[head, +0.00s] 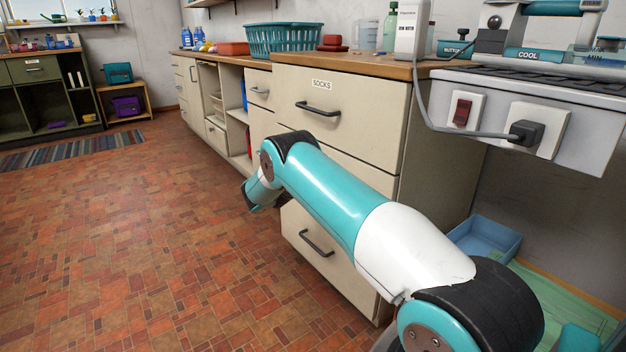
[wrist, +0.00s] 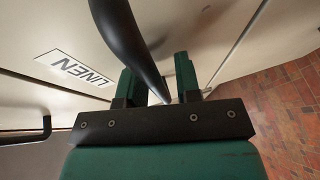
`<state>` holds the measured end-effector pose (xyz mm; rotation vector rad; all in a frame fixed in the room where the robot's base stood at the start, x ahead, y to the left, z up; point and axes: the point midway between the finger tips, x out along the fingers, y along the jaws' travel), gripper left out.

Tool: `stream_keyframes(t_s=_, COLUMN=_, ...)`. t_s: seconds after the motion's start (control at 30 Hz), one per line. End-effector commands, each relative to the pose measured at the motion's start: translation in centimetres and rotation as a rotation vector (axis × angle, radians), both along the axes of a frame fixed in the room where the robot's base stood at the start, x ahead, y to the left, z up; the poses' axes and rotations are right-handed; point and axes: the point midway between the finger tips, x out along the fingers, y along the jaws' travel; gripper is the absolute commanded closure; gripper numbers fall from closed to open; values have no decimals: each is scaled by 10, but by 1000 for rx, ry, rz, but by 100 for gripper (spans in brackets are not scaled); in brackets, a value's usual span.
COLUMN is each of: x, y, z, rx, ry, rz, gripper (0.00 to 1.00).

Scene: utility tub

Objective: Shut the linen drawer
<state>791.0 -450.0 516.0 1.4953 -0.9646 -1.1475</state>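The linen drawer's pale front (wrist: 190,25) fills much of the wrist view, with its LINEN label (wrist: 75,68) upside down at the left. A dark bar handle (wrist: 122,35) runs down from the top edge and passes between the fingers of my gripper (wrist: 158,84). The fingers stand apart, with a gap showing between the handle and the right finger. In the head view my arm covers the label and handle of the drawer under the SOCKS drawer (head: 365,105). My fingers are hidden there. How far the linen drawer stands out cannot be told.
A lower drawer with a dark handle (head: 317,243) is below my arm. The counter carries a teal basket (head: 285,40). A grey unit with a plug and cable (head: 525,133) juts out at the right, above a blue bin (head: 487,240). The tiled floor (head: 130,230) at left is clear.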

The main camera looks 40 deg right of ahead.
Motion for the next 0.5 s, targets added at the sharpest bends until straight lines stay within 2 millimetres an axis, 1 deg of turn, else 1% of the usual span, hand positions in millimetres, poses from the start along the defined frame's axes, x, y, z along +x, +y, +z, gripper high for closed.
stream_keyframes(t_s=0.03, x=0, y=-2, z=5, rx=-8, ry=-6, rz=-5, gripper=62)
stream_keyframes(t_s=0.13, x=0, y=0, z=6, rx=-8, ry=-7, rz=-4, gripper=62)
stream_keyframes(t_s=0.27, x=-2, y=13, z=9, rx=-6, ry=-4, rz=-1, gripper=62)
stream_keyframes(t_s=0.37, x=-7, y=32, z=14, rx=-5, ry=-1, rz=3, gripper=62)
stream_keyframes(t_s=0.5, x=-15, y=67, z=20, rx=-3, ry=1, rz=5, gripper=62)
